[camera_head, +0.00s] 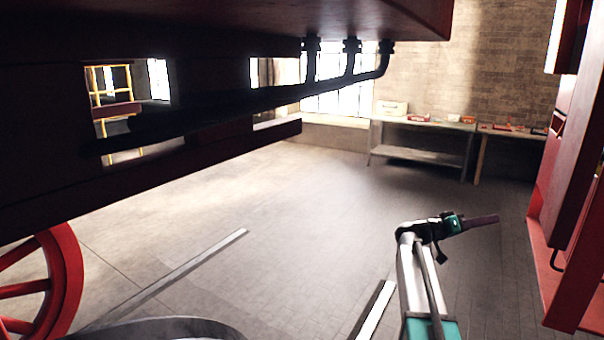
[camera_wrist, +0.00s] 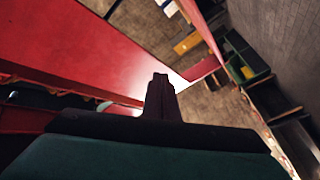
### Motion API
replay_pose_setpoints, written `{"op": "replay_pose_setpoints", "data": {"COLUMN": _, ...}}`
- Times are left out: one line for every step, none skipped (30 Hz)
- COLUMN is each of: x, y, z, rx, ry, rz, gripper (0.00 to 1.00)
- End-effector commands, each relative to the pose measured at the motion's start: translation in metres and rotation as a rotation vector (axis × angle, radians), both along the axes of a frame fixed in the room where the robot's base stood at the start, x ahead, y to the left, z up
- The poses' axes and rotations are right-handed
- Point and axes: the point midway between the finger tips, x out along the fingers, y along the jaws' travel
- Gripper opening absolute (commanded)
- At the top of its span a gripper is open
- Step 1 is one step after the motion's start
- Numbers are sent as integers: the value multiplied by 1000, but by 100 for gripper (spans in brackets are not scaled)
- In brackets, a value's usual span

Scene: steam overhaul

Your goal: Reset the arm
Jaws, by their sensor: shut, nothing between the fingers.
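My gripper (camera_head: 484,221) is at the end of my raised arm in the lower right of the head view. It points to the right, toward a red machine frame. In the wrist view, my gripper (camera_wrist: 160,78) stands in the middle with its dark fingers together. It is shut and empty. No object touches the fingers in either view.
A red frame (camera_head: 575,190) stands close on the right. A dark locomotive underside (camera_head: 200,60) hangs overhead at the left, with a red spoked wheel (camera_head: 68,275) below. A workbench (camera_head: 425,125) stands by the back wall. The floor (camera_head: 330,200) between is mostly clear.

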Motion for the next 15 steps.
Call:
{"op": "replay_pose_setpoints", "data": {"x": 1, "y": 7, "z": -27, "rx": 27, "ry": 22, "rz": 11, "gripper": 0}}
{"op": "replay_pose_setpoints", "data": {"x": 1, "y": 10, "z": -41, "rx": 43, "ry": 34, "rz": 15, "gripper": 0}}
{"op": "replay_pose_setpoints", "data": {"x": 2, "y": 15, "z": -59, "rx": 65, "ry": 48, "rz": 22, "gripper": 0}}
{"op": "replay_pose_setpoints", "data": {"x": 2, "y": 19, "z": -73, "rx": 82, "ry": 61, "rz": 27, "gripper": 0}}
{"op": "replay_pose_setpoints", "data": {"x": 2, "y": 22, "z": -87, "rx": 99, "ry": 73, "rz": 32, "gripper": 0}}
{"op": "replay_pose_setpoints", "data": {"x": 2, "y": 28, "z": -105, "rx": 120, "ry": 91, "rz": 38, "gripper": 0}}
{"op": "replay_pose_setpoints", "data": {"x": 2, "y": 32, "z": -120, "rx": 138, "ry": 104, "rz": 44, "gripper": 0}}
{"op": "replay_pose_setpoints", "data": {"x": 1, "y": 36, "z": -133, "rx": 155, "ry": 116, "rz": 48, "gripper": 0}}
{"op": "replay_pose_setpoints", "data": {"x": -1, "y": 41, "z": -152, "rx": 179, "ry": 134, "rz": 54, "gripper": 0}}
{"op": "replay_pose_setpoints", "data": {"x": -2, "y": 46, "z": -165, "rx": 195, "ry": 146, "rz": 58, "gripper": 0}}
{"op": "replay_pose_setpoints", "data": {"x": -3, "y": 50, "z": -179, "rx": 213, "ry": 160, "rz": 61, "gripper": 0}}
{"op": "replay_pose_setpoints", "data": {"x": -6, "y": 56, "z": -197, "rx": 236, "ry": 178, "rz": 67, "gripper": 0}}
{"op": "replay_pose_setpoints", "data": {"x": -8, "y": 60, "z": -211, "rx": 255, "ry": 192, "rz": 70, "gripper": 0}}
{"op": "replay_pose_setpoints", "data": {"x": -10, "y": 64, "z": -224, "rx": 272, "ry": 206, "rz": 73, "gripper": 0}}
{"op": "replay_pose_setpoints", "data": {"x": -14, "y": 70, "z": -243, "rx": 296, "ry": 225, "rz": 77, "gripper": 0}}
